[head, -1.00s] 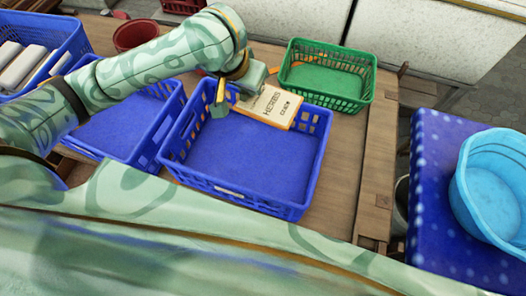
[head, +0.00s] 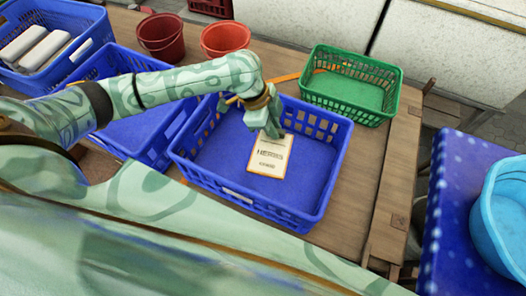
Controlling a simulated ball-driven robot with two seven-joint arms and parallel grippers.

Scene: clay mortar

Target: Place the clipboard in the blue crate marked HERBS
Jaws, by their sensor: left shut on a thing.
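The clipboard (head: 270,158), a white sheet reading HERBS on an orange-edged board, is over the floor of the middle blue crate (head: 318,215), inside its rim. It looks nearly flat, but whether it touches the floor cannot be told. My left gripper (head: 270,130) is shut on its far edge, reaching in over the crate's back side. A small pale tag sits on the crate's front wall, too small to read. My right gripper is not in view.
A green crate (head: 392,105) stands behind to the right. Another blue crate (head: 150,148) is to the left, partly behind my arm. A blue crate with white items (head: 42,50) and two red buckets (head: 225,38) stand at the back. A light-blue tub (head: 500,225) is at right.

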